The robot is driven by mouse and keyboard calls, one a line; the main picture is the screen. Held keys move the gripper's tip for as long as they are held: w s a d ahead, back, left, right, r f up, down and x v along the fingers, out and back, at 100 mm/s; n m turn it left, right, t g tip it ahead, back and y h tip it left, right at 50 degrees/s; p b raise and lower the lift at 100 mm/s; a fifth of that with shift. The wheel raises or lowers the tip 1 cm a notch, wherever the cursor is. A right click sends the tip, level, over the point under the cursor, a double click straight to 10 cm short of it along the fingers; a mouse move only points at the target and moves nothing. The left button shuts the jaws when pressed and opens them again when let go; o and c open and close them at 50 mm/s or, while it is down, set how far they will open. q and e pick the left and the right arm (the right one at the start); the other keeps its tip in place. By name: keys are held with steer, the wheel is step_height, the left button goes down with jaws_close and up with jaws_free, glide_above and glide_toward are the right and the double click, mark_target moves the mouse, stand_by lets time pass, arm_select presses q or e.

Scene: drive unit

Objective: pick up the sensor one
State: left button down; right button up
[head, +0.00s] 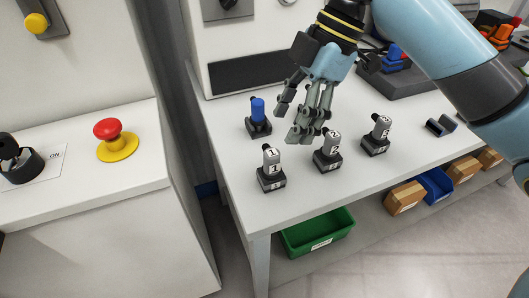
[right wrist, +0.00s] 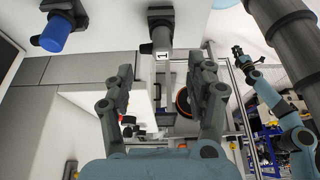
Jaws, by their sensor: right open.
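The sensor one (head: 271,168) is a grey cylinder marked 1, standing upright in a small dark base near the front left of the white table. My right gripper (head: 289,122) is open and empty, above the table just behind sensor one and left of sensor two (head: 328,150). In the right wrist view, sensor one (right wrist: 160,38) shows ahead between the two spread fingers (right wrist: 162,72), apart from them. What looks like my left gripper (right wrist: 239,54) is small at the right of that view; its opening is unclear.
Sensor three (head: 377,133) stands right of sensor two, close by. A blue-topped piece (head: 258,112) in a dark base stands behind sensor one. A green bin (head: 318,232) sits below the table edge. A red button (head: 108,129) is on the left cabinet.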

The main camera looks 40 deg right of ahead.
mark_target(275, 152)
steer(key=x, duration=0.2)
steer(key=shift+s+a+f, duration=0.25)
steer(key=shift+w+a+f, duration=0.1)
steer(key=shift+f, duration=0.2)
steer(key=x, duration=0.5)
steer(key=shift+w+a, duration=0.1)
steer(key=shift+a, duration=0.1)
steer(key=shift+c, duration=0.3)
steer(key=c, duration=0.5)
arm_select(q)
steer(key=shift+s, duration=0.85)
arm_select(e)
jaws_close()
